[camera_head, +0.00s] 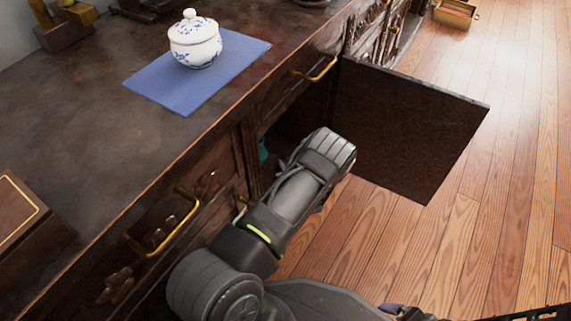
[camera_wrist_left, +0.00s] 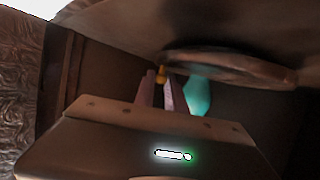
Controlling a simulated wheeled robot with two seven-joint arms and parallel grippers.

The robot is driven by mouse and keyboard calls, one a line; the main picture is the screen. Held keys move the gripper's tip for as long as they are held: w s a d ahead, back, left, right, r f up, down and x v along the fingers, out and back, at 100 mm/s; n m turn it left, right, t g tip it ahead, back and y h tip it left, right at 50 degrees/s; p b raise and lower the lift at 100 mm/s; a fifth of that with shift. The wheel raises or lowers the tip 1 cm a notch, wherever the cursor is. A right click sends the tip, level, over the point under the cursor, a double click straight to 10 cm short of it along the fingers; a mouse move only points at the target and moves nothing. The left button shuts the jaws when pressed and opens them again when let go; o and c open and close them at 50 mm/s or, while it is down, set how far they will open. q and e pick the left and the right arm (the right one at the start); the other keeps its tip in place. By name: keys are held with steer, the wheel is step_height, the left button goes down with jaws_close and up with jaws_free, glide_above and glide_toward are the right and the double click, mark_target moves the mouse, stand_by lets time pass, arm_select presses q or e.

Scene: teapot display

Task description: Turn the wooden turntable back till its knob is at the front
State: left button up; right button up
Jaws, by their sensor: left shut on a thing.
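The wooden turntable (camera_wrist_left: 235,66) shows in the left wrist view as a brown disc edge inside a dark cabinet. Its small brass-coloured knob (camera_wrist_left: 161,75) is at the tips of my left gripper (camera_wrist_left: 158,84). The two pinkish fingers are shut on the knob. In the head view my left arm reaches into the open cabinet, and its fingertips and the turntable are hidden there. A teal object (camera_wrist_left: 198,96) is close beside the fingers in the wrist view; a sliver of it (camera_head: 263,150) shows in the head view. My right gripper cannot be made out.
The cabinet door (camera_head: 410,125) stands open to the right of my left arm. A white and blue lidded pot (camera_head: 195,42) stands on a blue mat (camera_head: 150,84) on the cabinet top. Brass handles (camera_head: 165,240) jut from the front. Wooden floor (camera_head: 500,190) lies clear at right.

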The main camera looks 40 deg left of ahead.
arm_select(q)
jaws_close()
steer(key=shift+s, duration=0.1)
stand_by(0.8)
